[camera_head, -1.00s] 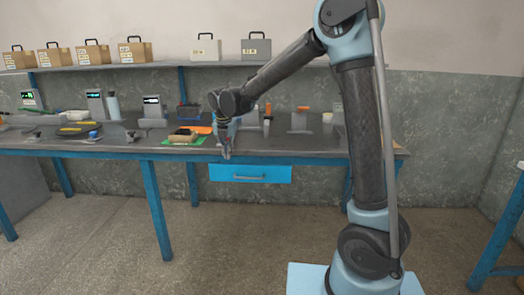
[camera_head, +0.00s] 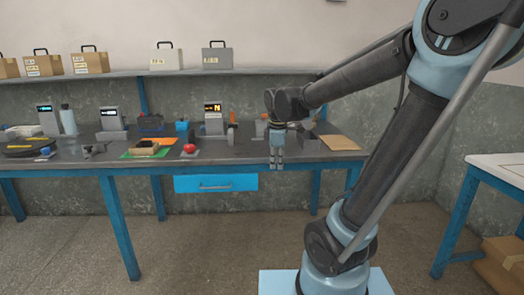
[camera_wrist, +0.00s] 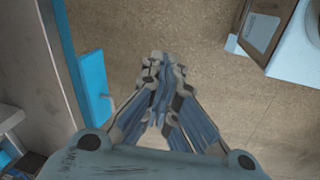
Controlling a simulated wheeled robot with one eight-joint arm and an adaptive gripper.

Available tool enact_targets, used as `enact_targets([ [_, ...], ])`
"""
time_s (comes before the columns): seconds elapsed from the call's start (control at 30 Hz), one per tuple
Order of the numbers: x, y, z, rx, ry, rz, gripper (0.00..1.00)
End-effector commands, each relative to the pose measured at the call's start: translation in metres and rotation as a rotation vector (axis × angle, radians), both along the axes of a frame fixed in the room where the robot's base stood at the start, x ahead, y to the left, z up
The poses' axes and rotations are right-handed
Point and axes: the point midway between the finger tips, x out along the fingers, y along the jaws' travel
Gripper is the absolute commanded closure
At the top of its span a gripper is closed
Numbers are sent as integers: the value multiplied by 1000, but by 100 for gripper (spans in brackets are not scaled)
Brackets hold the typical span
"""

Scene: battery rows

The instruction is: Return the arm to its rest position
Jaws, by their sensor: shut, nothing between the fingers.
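My arm (camera_head: 360,75) reaches from its base at the lower right up and over toward the workbench (camera_head: 330,155). My gripper (camera_head: 276,163) hangs pointing down at the bench's front edge, to the right of the blue drawer (camera_head: 216,183). In the wrist view my gripper (camera_wrist: 163,62) is shut and empty, with its fingertips together. Below it the wrist view shows bare floor (camera_wrist: 200,50), with the bench edge (camera_wrist: 60,60) and the drawer front (camera_wrist: 93,90) to the left.
The bench top holds a red object (camera_head: 189,148), a green mat (camera_head: 133,154), a display device (camera_head: 213,120) and a brown board (camera_head: 339,143). A shelf (camera_head: 120,74) with boxes runs above. A second table (camera_head: 502,168) stands at the right. Floor between is clear.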

Motion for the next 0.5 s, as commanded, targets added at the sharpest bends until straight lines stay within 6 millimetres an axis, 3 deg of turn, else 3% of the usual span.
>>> enact_targets([
  [0.2,-46,-52,-16,70,3,-355,100],
  [0.5,-109,-103,-51,166,3,-845,100],
])
